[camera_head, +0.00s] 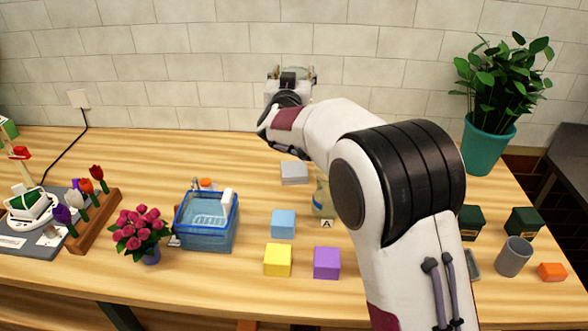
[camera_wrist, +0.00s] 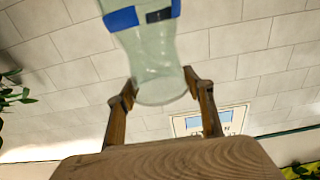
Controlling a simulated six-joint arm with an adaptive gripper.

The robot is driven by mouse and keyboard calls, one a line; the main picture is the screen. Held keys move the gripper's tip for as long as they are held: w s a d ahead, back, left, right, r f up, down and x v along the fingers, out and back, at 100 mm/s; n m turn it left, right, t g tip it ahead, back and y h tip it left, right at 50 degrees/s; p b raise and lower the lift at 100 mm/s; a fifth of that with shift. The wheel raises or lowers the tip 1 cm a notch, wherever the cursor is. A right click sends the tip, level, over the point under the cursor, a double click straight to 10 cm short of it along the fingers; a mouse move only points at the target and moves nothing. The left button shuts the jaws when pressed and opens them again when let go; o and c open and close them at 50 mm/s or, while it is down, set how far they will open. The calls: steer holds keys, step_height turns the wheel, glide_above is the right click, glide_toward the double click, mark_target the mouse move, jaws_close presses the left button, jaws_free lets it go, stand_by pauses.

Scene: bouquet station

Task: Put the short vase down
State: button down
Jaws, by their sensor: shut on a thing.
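A clear glass vase (camera_wrist: 152,62) with a blue band shows in the wrist view, between the two brown fingers of my gripper (camera_wrist: 160,84). My gripper is shut on it, and its upper part is cut off by the top of the picture. In the head view my gripper (camera_head: 291,76) is raised high in front of the tiled wall, well above the table. The vase is hard to make out there.
On the wooden table (camera_head: 150,290) stand a blue basin (camera_head: 207,236), pink flowers in a pot (camera_head: 140,232), and blue (camera_head: 283,224), yellow (camera_head: 277,260) and purple (camera_head: 327,263) blocks. A glass vessel (camera_head: 321,198) is partly hidden by my arm.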

steer(key=shift+d+f, duration=0.1)
steer(key=shift+f, duration=2)
steer(key=shift+f, duration=3.1)
steer(key=shift+f, duration=2.05)
steer(key=c, duration=0.9)
jaws_free()
steer(key=shift+f, duration=0.1)
